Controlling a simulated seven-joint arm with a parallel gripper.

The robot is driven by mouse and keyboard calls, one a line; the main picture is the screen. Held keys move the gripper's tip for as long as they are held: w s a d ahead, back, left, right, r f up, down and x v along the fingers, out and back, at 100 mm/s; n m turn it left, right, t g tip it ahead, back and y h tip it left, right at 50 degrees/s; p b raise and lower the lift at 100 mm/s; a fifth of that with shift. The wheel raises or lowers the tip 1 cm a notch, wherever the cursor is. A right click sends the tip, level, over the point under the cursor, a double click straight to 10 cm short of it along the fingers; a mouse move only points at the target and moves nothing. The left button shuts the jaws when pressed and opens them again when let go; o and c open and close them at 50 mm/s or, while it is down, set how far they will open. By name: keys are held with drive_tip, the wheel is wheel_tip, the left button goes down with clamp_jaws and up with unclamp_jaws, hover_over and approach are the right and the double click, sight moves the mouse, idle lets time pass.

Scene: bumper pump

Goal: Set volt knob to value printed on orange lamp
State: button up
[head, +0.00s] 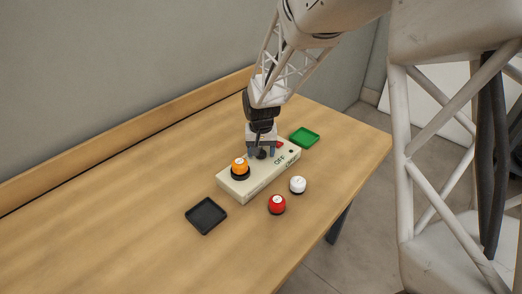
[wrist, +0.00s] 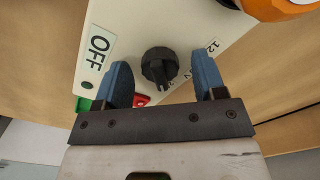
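The black volt knob (wrist: 160,66) sits on the cream panel box (head: 243,189). In the wrist view it lies between the two blue fingers of my gripper (wrist: 163,82), with a gap on each side. My gripper (head: 262,152) is open over the box in the head view, where the knob (head: 261,155) is partly covered. Printed scale marks show beside the knob, with "12" readable and others hidden by a finger. The orange lamp (head: 240,166) stands in a black socket at the box's near left end. Its edge also shows in the wrist view (wrist: 288,5); its printed value is too small to read.
A red lamp (head: 277,204) and a white lamp (head: 298,185) stand on the table (head: 120,230) in front of the box. A black tray (head: 206,215) lies left and a green tray (head: 304,138) behind right. An "OFF" label (wrist: 97,53) is on the box.

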sight(262, 150)
drive_tip(key=shift+r, duration=0.15)
drive_tip(key=shift+r, duration=3.8)
drive_tip(key=shift+s+d+r, duration=0.2)
drive_tip(key=s+d+r+t, duration=0.1)
drive_tip(key=s+d+r, duration=0.4)
drive_tip(key=s, duration=0.2)
drive_tip(key=s+d+r, duration=0.4)
drive_tip(key=s+r, duration=0.1)
drive_tip(key=s, duration=0.3)
drive_tip(key=s+d+r, duration=0.1)
drive_tip(key=s+d, duration=0.2)
drive_tip(key=s, duration=0.6)
drive_tip(key=s+d+r+t, duration=0.1)
drive_tip(key=s+d, duration=0.2)
drive_tip(key=s, duration=0.6)
drive_tip(key=shift+s+t, duration=0.25)
drive_tip(key=shift+t, duration=0.05)
